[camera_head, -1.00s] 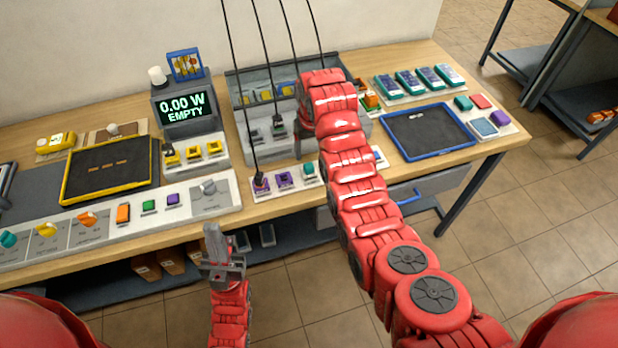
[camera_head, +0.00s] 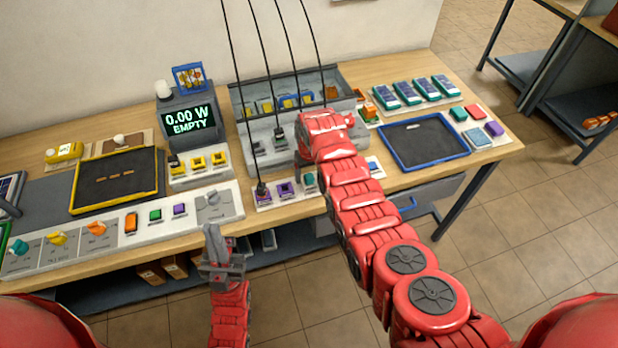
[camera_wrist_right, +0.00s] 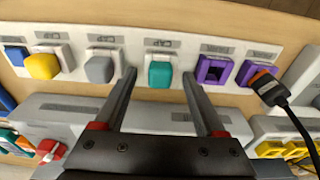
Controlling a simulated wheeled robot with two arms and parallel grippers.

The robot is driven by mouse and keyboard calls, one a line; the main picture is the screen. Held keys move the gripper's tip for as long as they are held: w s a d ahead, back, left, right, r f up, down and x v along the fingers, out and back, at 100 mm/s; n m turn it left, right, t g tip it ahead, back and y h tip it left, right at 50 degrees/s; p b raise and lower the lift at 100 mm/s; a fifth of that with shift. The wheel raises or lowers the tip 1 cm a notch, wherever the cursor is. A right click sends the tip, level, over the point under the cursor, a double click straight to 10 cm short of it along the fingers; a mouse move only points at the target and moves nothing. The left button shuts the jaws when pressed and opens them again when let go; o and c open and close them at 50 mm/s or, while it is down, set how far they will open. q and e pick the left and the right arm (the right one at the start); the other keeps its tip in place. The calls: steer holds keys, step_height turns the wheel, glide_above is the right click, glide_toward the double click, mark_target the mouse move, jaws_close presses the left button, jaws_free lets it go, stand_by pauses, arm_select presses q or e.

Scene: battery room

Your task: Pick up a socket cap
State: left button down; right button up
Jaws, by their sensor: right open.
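A teal socket cap (camera_head: 309,180) sits on the white socket strip on the workbench; it also shows in the right wrist view (camera_wrist_right: 160,75). There, a grey cap (camera_wrist_right: 100,69) and a yellow cap (camera_wrist_right: 42,66) lie to its left, and two purple sockets (camera_wrist_right: 213,70) to its right. My right gripper (camera_wrist_right: 159,80) is open, its fingertips on either side of the teal cap. Contact cannot be told. In the head view my right arm hides most of that gripper. My left gripper (camera_head: 213,248) hangs before the bench's front edge, away from the caps; its opening is unclear.
A black cable plug (camera_wrist_right: 268,86) is at the rightmost purple socket in the wrist view. Several black cables hang down over the bench. A display (camera_head: 188,121) reads "0.00 W EMPTY". A blue-rimmed tray (camera_head: 467,153) and a yellow-rimmed tray (camera_head: 72,204) flank the strip.

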jaws_close()
stand_by(0.3)
steer(key=shift+r, duration=0.1)
